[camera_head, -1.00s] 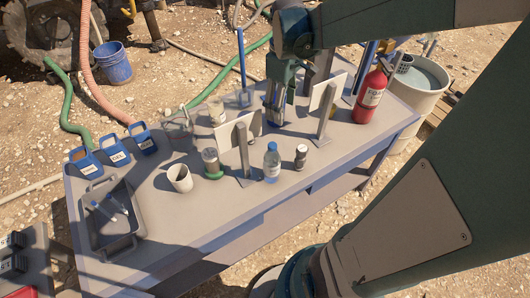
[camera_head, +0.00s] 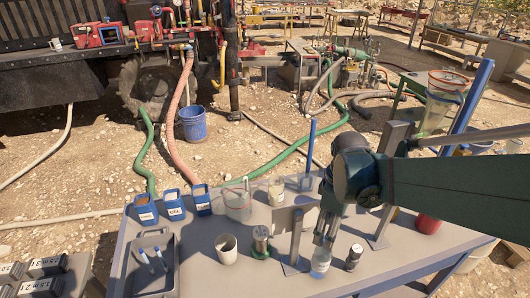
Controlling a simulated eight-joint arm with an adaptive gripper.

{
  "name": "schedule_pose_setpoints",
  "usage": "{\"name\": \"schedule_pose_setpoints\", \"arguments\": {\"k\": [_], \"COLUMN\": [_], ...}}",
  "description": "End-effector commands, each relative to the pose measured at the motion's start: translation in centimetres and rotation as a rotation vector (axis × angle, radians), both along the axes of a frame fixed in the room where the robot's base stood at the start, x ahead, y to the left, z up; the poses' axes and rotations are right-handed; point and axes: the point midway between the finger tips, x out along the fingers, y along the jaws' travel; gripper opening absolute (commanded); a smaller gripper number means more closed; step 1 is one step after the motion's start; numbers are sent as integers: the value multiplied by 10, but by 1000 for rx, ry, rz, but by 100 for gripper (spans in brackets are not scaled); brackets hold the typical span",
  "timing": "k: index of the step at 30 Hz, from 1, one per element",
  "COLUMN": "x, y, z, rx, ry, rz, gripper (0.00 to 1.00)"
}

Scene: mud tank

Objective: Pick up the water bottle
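The water bottle (camera_head: 320,263), clear with a pale label, stands upright near the front edge of the grey table (camera_head: 205,268). My gripper (camera_head: 325,241) points down at the bottle's top, its fingers overlapping the bottle's cap and neck in the picture. The cap is hidden behind the fingers. I cannot tell whether the fingers touch the bottle or how far apart they are.
A small dark jar (camera_head: 354,257) stands close right of the bottle. An upright metal stand (camera_head: 296,238) is close on its left. A green-based jar (camera_head: 261,243) and a white cup (camera_head: 227,249) are further left.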

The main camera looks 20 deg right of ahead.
Motion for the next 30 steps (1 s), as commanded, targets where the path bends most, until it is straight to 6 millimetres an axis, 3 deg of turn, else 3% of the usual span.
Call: {"name": "schedule_pose_setpoints", "arguments": {"k": [19, 30], "x": [0, -1], "y": [0, 0], "z": [-80, -91], "rx": [0, 0], "ry": [0, 0], "rz": [-1, -1], "gripper": [55, 55]}}
